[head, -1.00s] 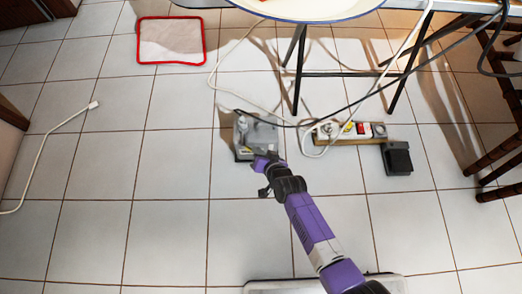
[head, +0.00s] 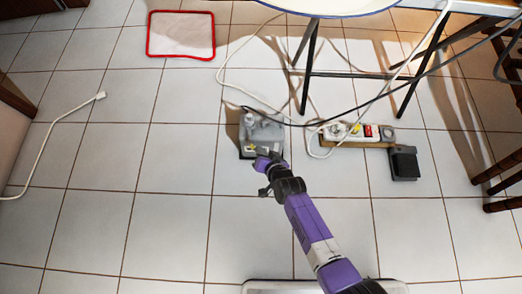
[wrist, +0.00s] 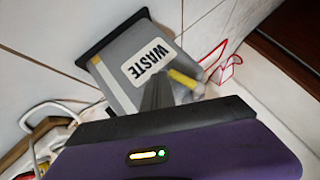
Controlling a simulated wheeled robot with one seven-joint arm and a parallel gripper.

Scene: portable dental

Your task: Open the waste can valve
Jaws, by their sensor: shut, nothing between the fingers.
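The grey waste can (head: 266,132) stands on the tiled floor near the middle of the head view. In the wrist view the can (wrist: 118,84) fills the upper middle, with its white WASTE label (wrist: 148,63) upside down. A yellow valve lever (wrist: 186,79) sticks out on the can's right side there. My gripper (head: 262,156) is at the near side of the can. In the wrist view its shut, empty fingers (wrist: 158,92) point at the can, just left of the yellow lever. I cannot tell whether they touch it. The fingers cover part of the can.
A power strip (head: 357,134) with cables and a black foot pedal (head: 403,162) lie to the right of the can. Table legs (head: 308,67) stand behind. A red-rimmed tray (head: 181,34) lies at the back left. The floor at left is mostly clear, with a white cable (head: 52,137).

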